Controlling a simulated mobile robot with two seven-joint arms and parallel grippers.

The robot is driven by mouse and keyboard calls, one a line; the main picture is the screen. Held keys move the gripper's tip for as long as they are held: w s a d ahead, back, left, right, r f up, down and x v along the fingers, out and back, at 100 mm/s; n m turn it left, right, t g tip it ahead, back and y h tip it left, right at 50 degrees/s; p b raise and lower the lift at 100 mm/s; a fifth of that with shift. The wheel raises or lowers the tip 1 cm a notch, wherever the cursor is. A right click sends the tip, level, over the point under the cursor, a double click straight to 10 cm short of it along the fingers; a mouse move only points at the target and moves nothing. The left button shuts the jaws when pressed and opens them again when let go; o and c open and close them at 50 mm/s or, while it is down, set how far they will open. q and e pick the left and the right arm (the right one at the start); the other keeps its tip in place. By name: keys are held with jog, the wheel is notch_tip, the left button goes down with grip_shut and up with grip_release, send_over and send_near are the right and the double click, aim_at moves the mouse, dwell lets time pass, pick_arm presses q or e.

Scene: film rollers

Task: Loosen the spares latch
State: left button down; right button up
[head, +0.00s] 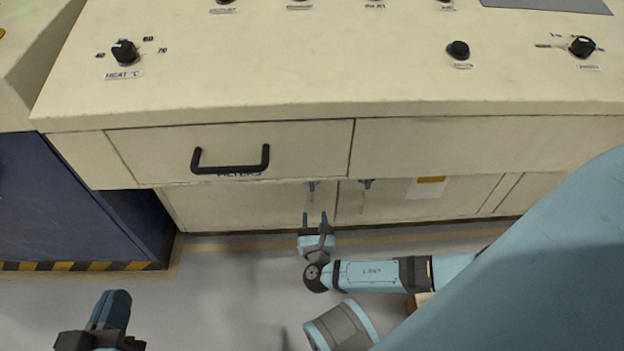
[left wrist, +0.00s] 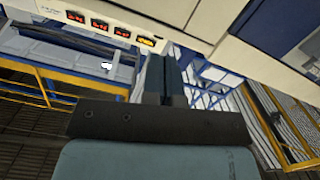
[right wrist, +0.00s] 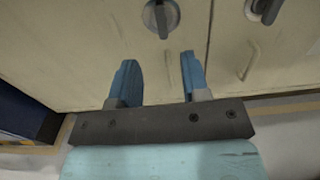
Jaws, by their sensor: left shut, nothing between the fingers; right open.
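Two turn latches sit on the lower cabinet doors in the head view, a left one (head: 312,186) and a right one (head: 367,184). I cannot read which is the spares latch. In the right wrist view the left latch (right wrist: 162,17) is a grey round knob with a grip bar, and the right latch (right wrist: 268,8) is cut by the top edge. My right gripper (head: 316,218) is open and empty, its blue fingers (right wrist: 159,62) pointing toward the left latch, apart from it in the picture. My left gripper (head: 119,297) is shut and empty at lower left; its closed fingers (left wrist: 165,80) show in the left wrist view.
A drawer with a black handle (head: 230,165) lies above the latches, under a cream console top (head: 290,80) with several knobs. A dark blue cabinet (head: 60,200) with a striped base stands at left. The grey floor (head: 215,290) between my grippers is clear.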

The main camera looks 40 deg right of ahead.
aim_at(312, 185)
jog(key=b+x, duration=0.4)
jog(key=x, duration=0.7)
jog(key=shift+d+f, duration=0.1)
jog(key=shift+d, duration=0.05)
jog(key=shift+w+d, duration=0.25)
jog(key=shift+w, duration=0.3)
pick_arm(q)
jog(key=w+m, duration=0.1)
jog(key=w+a+m+t, duration=0.1)
jog(key=shift+a+f+m+h, duration=0.1)
jog(key=shift+f+m+h, duration=0.1)
jog(key=shift+m+h, duration=0.15)
pick_arm(e)
grip_shut()
